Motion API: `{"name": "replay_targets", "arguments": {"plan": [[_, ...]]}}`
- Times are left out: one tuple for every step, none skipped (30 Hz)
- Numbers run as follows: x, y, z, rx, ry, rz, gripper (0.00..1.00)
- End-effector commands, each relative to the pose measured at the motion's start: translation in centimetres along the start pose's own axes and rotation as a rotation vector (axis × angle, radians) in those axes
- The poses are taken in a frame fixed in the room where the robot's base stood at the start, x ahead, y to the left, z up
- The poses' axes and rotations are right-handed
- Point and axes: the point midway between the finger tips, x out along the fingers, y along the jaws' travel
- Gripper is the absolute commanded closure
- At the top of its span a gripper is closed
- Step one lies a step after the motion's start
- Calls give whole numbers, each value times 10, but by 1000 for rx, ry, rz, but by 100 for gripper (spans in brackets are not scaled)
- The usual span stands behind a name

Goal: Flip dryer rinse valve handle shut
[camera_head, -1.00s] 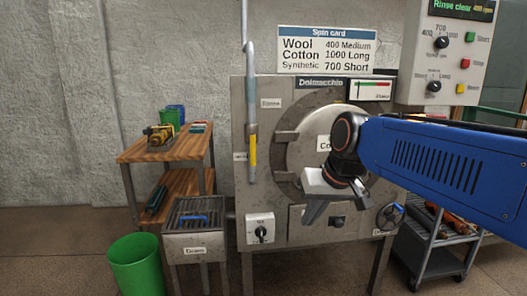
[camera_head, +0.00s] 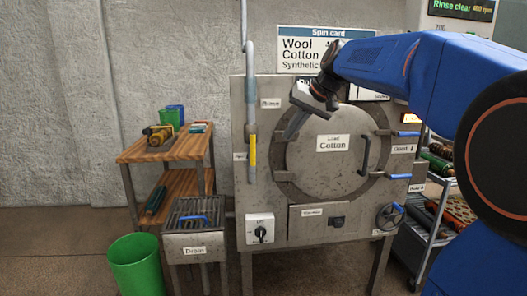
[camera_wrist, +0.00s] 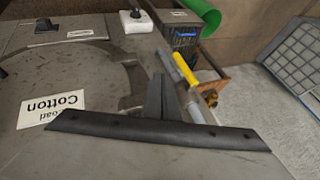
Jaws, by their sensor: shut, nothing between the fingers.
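The yellow valve handle (camera_head: 253,151) hangs vertically along the grey pipe (camera_head: 251,100) on the left of the steel dryer (camera_head: 260,200). In the wrist view the yellow handle (camera_wrist: 184,66) lies beyond my fingers, beside the pipe. A "Rinse" label (camera_head: 271,103) is on the panel right of the pipe. My gripper (camera_head: 290,133) is shut and empty. It is in front of the upper left of the round door, to the right of the handle and apart from it. My dark fingers (camera_wrist: 160,92) point towards the pipe side in the wrist view.
The round door (camera_head: 330,170) has a "Load Cotton" label and a dark bar handle. Blue-gripped levers (camera_head: 408,134) are at its right. A drain box (camera_head: 195,235), wooden shelf (camera_head: 165,147) and green bin (camera_head: 136,264) stand left. A cart (camera_head: 425,225) stands right.

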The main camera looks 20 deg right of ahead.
Motion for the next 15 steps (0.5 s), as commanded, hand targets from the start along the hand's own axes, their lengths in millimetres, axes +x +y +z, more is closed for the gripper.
{"name": "replay_targets", "arguments": {"plan": [[0,0,-2,1,1,-1,100],[0,0,-2,1,1,-2,100],[0,0,-2,1,1,-2,100],[0,0,-2,1,1,-2,100],[0,0,-2,1,1,-2,100],[0,0,-2,1,1,-2,100],[0,0,-2,1,1,-2,100],[0,0,-2,1,1,-2,100],[0,0,-2,1,1,-2,100],[0,0,-2,1,1,-2,100],[0,0,-2,1,1,-2,100],[2,0,-2,1,0,-2,100],[3,0,-2,1,0,-2,100],[5,0,-2,1,0,-2,100],[8,0,-2,1,0,-2,100]]}}
